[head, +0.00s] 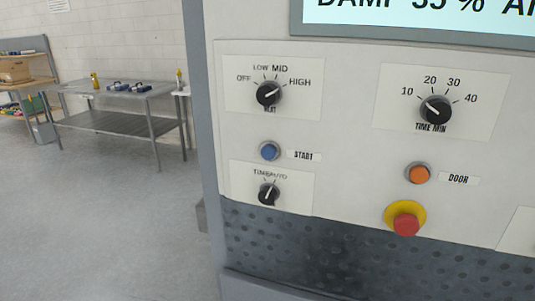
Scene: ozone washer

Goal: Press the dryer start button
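The dryer's control panel (345,155) fills the right of the head view. A display (420,14) at the top reads in part "DAMP 35 %". Neither of my grippers is in view.
An orange door button (418,173) and a red emergency button (406,224) on a yellow base sit lower right on the panel. A metal table (118,91) and shelving (38,75) stand at the back left. The grey floor (100,225) between is clear.

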